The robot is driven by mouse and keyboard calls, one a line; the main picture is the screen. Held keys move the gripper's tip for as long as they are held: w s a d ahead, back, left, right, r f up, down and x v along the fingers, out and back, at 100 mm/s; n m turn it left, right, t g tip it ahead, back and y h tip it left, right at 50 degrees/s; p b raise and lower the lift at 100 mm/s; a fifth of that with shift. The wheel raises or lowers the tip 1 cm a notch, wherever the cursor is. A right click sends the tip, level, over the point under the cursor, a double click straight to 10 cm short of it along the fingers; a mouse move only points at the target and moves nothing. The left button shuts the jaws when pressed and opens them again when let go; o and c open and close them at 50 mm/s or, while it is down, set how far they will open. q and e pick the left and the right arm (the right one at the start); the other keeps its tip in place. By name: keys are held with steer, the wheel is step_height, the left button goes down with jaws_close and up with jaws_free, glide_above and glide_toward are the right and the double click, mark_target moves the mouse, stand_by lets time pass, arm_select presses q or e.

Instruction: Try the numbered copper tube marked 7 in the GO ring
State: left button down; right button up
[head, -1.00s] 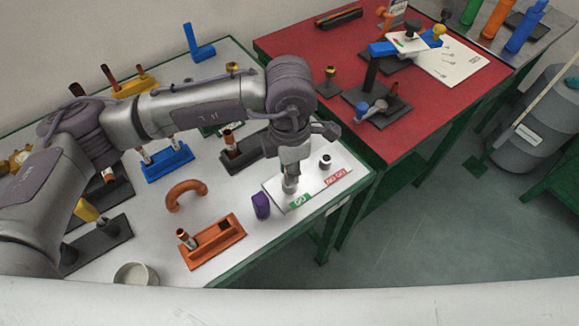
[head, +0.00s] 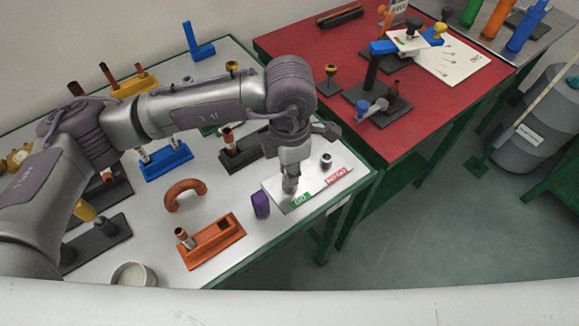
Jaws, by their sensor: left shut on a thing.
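The gauge plate (head: 312,192) lies at the right end of the white table, with a green GO label (head: 301,197) and a red NO GO label (head: 337,176). My left gripper (head: 289,186) points straight down over the GO end, just behind the GO label. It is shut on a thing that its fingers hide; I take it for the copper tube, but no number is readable. The GO ring is hidden behind the gripper, so I cannot tell whether the tube is in it. The NO GO ring (head: 326,160) stands clear. My right gripper is out of view.
An orange holder (head: 218,245) bears a short copper tube (head: 184,237). A purple block (head: 261,205), a copper bend (head: 183,191), a blue holder (head: 167,164) and a white cup (head: 134,273) stand nearby. A red table (head: 300,45) adjoins behind.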

arm_select(q)
steer(key=shift+r, duration=0.15)
steer(key=shift+r+p, duration=0.4)
steer(key=shift+r, duration=1.1)
steer(key=shift+r, duration=0.1)
steer(key=shift+r+p, duration=0.65)
steer(key=shift+r, duration=1.25)
